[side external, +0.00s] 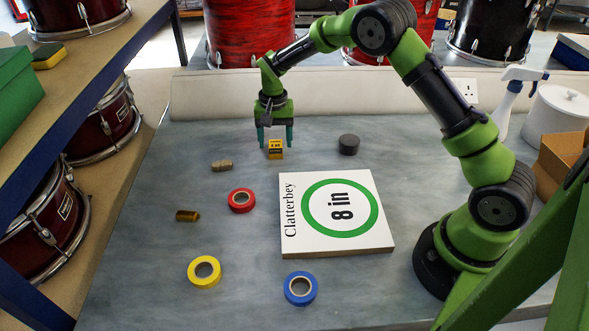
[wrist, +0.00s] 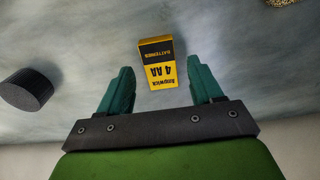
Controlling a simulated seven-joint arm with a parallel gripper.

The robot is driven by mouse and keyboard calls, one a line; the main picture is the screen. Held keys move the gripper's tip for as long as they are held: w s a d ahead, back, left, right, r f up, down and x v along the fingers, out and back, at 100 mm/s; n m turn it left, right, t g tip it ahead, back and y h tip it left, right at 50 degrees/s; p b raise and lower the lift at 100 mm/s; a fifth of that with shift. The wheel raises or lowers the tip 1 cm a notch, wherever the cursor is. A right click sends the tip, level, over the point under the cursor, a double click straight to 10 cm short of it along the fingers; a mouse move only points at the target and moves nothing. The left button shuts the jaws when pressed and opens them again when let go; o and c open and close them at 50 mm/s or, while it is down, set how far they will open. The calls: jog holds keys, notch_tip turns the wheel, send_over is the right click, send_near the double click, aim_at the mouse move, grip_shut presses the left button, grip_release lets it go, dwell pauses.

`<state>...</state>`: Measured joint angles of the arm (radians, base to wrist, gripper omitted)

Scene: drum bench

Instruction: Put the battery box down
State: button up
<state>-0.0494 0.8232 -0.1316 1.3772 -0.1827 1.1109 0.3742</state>
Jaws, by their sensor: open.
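The battery box (side external: 275,150) is a small yellow and black carton on the grey bench top, beyond the white box. It also shows in the wrist view (wrist: 158,62), where its label reads "4 AA". My gripper (side external: 275,140) is above and around it in the side view, with its two teal fingers spread wide. In the wrist view my gripper (wrist: 162,85) has clear space between each finger and the box, so neither finger touches it. The box appears to rest on the bench.
A dark grey cylinder (side external: 348,144) stands right of the gripper. A tan piece (side external: 222,165), a red tape roll (side external: 241,200) and a white "8 in" box (side external: 340,212) lie nearer. Yellow tape (side external: 204,271), blue tape (side external: 300,288) and a brassy piece (side external: 187,216) lie in front.

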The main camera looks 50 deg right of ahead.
aim_at(275, 147)
jog(key=s+a+r+n+t, duration=0.1)
jog(key=s+r, duration=0.2)
jog(key=r, duration=0.6)
jog(key=s+r+t, duration=0.1)
jog(key=s+r, duration=0.2)
jog(key=r, duration=0.7)
jog(key=s+a+r+n+t+y, duration=0.1)
jog(key=s+a+n+t, duration=0.1)
jog(key=s, duration=0.9)
jog(key=s+a+r+n+t+y, duration=0.1)
jog(key=s+a+r+n+t, duration=0.1)
jog(key=s, duration=0.8)
jog(key=shift+s+r+t, duration=0.3)
jog(key=shift+s+t, duration=0.1)
jog(key=shift+t, duration=0.2)
